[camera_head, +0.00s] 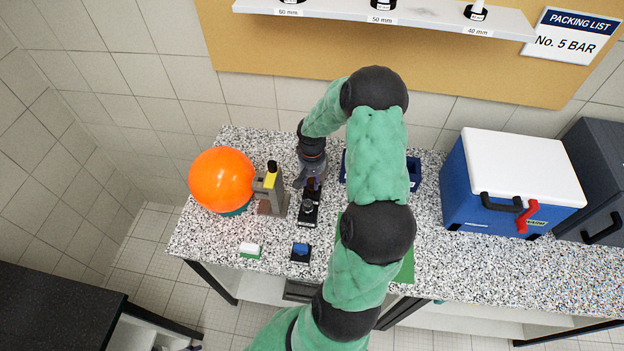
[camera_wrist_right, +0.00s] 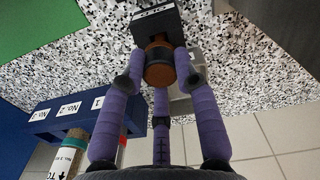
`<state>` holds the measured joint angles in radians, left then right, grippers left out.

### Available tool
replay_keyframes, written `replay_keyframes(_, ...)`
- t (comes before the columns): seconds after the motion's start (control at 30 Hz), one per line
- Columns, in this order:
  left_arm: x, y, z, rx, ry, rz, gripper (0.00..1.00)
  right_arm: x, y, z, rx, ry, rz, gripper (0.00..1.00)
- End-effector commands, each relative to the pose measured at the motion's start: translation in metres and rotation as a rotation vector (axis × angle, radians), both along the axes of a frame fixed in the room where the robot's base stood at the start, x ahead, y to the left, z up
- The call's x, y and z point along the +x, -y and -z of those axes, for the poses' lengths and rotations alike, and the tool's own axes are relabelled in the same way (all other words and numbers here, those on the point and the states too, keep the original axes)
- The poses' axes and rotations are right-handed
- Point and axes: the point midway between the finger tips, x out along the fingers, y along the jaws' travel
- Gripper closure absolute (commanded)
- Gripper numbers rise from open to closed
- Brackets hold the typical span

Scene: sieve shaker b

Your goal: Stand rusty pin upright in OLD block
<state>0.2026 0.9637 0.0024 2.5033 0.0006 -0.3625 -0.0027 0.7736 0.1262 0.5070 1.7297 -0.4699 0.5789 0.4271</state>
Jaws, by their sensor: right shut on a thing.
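My right gripper (camera_head: 311,182) is at the back of the counter, left of my arm. In the right wrist view, its purple fingers (camera_wrist_right: 160,80) are closed around the rusty pin (camera_wrist_right: 158,66), a brown cylinder with a dark end. The dark OLD block (camera_wrist_right: 157,22) is right against or just beyond the pin in that view, its label upside down. I cannot tell whether the pin is seated in the block. In the head view the fingers and arm hide most of the pin. My left gripper is not in view.
A blue rack (camera_head: 414,174) is partly behind my arm. A blue cooler (camera_head: 480,206) stands right.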

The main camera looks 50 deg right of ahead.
Motion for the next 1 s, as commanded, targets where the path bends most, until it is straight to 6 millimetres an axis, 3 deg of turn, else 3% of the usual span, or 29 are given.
replay_keyframes(0.03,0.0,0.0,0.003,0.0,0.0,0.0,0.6,0.0,0.0,0.003,0.0,0.0,0.0,1.0)
replay_keyframes(0.07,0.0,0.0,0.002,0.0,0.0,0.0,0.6,0.0,0.0,0.002,0.001,-0.001,0.0,0.6)
replay_keyframes(0.1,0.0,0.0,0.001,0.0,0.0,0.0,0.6,0.0,0.0,0.002,0.001,-0.001,0.0,0.49)
replay_keyframes(0.13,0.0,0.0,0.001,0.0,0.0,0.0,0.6,0.0,0.0,0.002,0.001,-0.001,0.0,0.45)
replay_keyframes(0.57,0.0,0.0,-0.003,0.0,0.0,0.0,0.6,0.0,0.0,-0.003,0.001,-0.001,0.0,0.45)
replay_keyframes(0.67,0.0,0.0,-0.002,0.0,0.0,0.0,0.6,0.001,0.001,-0.016,-0.002,0.003,0.002,0.45)
replay_keyframes(1.0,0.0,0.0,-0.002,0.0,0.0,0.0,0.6,0.001,0.0,-0.083,-0.002,0.003,0.0,0.45)
